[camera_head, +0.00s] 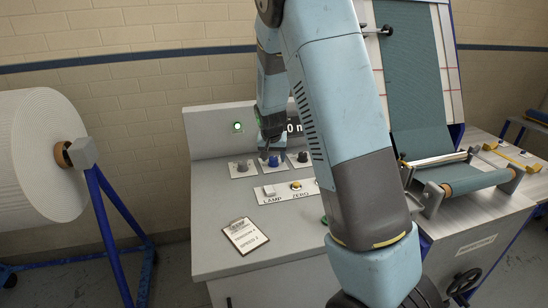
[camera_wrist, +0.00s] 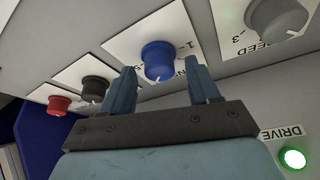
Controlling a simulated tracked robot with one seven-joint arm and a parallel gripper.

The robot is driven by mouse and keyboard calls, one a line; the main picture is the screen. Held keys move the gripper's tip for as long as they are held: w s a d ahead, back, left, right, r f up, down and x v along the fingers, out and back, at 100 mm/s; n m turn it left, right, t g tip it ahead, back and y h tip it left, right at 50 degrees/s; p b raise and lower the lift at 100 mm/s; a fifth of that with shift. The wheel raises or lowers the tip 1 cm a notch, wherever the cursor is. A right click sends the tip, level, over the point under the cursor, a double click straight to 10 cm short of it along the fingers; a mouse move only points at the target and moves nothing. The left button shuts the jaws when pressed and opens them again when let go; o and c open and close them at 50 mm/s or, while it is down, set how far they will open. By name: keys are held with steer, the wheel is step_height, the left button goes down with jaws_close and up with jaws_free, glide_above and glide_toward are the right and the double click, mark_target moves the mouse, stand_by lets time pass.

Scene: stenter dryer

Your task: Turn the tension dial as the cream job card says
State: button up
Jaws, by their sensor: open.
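The blue dial (camera_head: 273,160) sits on a white plate in the row on the console, between a grey and a black dial. In the wrist view the blue dial (camera_wrist: 158,62) shows a white pointer line near its lower edge; its label is partly hidden, so I cannot read it whole. My gripper (camera_wrist: 160,76) is open, with one finger on each side of the blue dial in that view; I cannot tell whether they touch it. My gripper (camera_head: 269,146) is just above the dial in the head view. The cream job card (camera_head: 245,235) lies on the console's front left; its writing is too small to read.
The grey speed dial (camera_wrist: 281,17), black dial (camera_wrist: 95,89) and red dial (camera_wrist: 60,105) stand close beside. A green drive lamp (camera_wrist: 293,158) is lit. The lamp switch (camera_head: 269,190) and yellow zero button (camera_head: 296,185) lie in front. My arm hides the console's right part.

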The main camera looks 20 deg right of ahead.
steer(key=shift+w+f, duration=0.1)
steer(key=shift+f, duration=0.2)
steer(key=c, duration=1)
steer(key=shift+d, duration=0.1)
steer(key=shift+c, duration=0.2)
steer(key=shift+n, duration=0.6)
steer(key=o, duration=1)
steer(key=shift+o, duration=0.2)
steer(key=v, duration=1.3)
steer(key=shift+s+d+r, duration=0.2)
steer(key=shift+s+r, duration=0.1)
steer(key=shift+s, duration=0.05)
